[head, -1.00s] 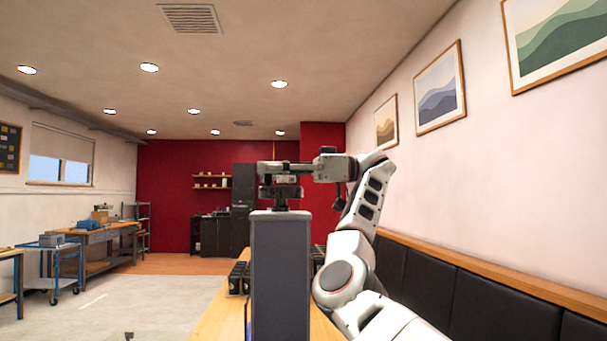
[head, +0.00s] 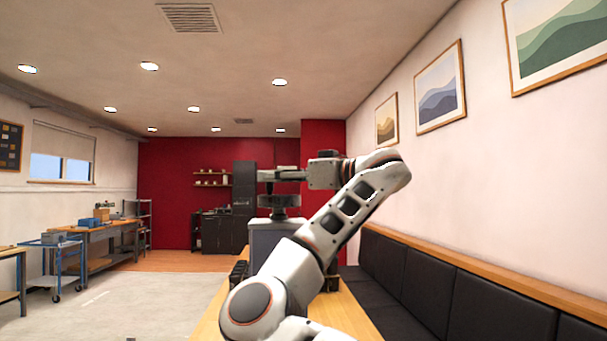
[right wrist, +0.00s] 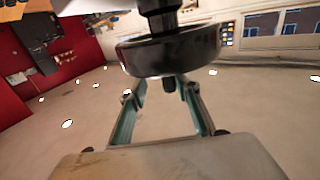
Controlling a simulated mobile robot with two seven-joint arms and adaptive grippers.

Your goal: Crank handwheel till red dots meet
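The laser marker's grey column (head: 266,236) stands ahead, with the dark handwheel (head: 279,201) on its top. My right arm covers the column's lower part. My right gripper (head: 279,176) is at wheel height, reaching in from the right. In the right wrist view the dark round handwheel (right wrist: 172,52) fills the top middle, and a short dark peg (right wrist: 168,83) hangs from its rim. The two teal-lined fingers are spread apart on either side of the peg; I cannot tell whether they touch it. No red dots show. My left gripper is not in view.
A wooden table (head: 348,315) runs under the machine. A black padded bench (head: 440,285) lines the right wall. A workbench (head: 105,236) and a blue cart (head: 50,262) stand far left. The floor between is clear.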

